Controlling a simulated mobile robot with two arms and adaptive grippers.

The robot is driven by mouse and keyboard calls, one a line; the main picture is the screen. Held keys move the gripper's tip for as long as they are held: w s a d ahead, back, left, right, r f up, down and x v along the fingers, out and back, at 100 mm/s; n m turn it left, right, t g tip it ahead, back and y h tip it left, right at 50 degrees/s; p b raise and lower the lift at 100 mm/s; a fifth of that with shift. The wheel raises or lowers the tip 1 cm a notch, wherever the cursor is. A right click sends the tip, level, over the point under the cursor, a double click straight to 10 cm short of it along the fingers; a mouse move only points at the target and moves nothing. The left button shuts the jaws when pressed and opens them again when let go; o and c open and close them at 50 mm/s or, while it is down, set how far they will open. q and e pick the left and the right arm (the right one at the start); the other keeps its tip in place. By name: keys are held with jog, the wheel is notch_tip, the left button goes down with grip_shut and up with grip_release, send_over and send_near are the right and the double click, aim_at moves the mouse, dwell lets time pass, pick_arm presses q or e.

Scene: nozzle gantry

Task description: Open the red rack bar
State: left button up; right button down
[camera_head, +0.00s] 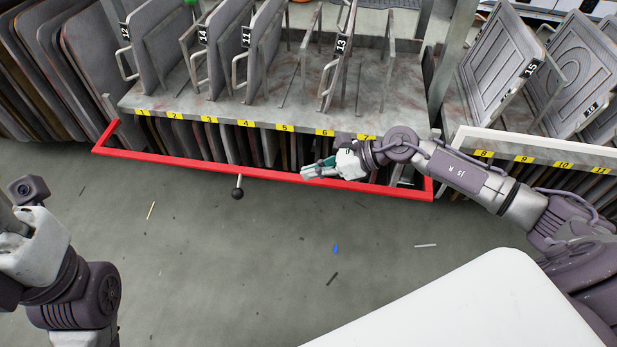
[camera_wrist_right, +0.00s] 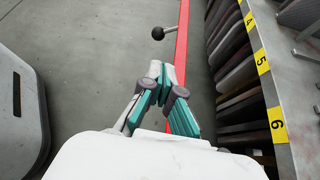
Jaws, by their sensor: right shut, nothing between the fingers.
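The red rack bar (camera_head: 200,164) runs along the front of the left rack, low over the floor, and joins short red side arms at both ends. A short rod with a black ball knob (camera_head: 238,193) sticks out from its front. The bar (camera_wrist_right: 181,60) and knob (camera_wrist_right: 157,33) also show in the right wrist view. My right gripper (camera_head: 305,173) is shut and empty near the bar, to the right of the knob and apart from it. Its teal-sided fingers (camera_wrist_right: 160,70) point toward the knob. My left gripper's white body (camera_head: 35,245) is at the left edge; its fingers are not clearly visible.
The rack shelf with yellow number labels (camera_head: 285,128) holds upright grey plates behind the bar. A white bar (camera_head: 540,147) fronts the right rack. A white surface (camera_head: 470,305) fills the lower right. The grey floor before the red bar is mostly clear, with small scraps.

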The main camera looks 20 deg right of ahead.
jog(key=shift+s+d+r, duration=0.15)
jog(key=shift+d+r, duration=0.05)
jog(key=shift+d, duration=0.15)
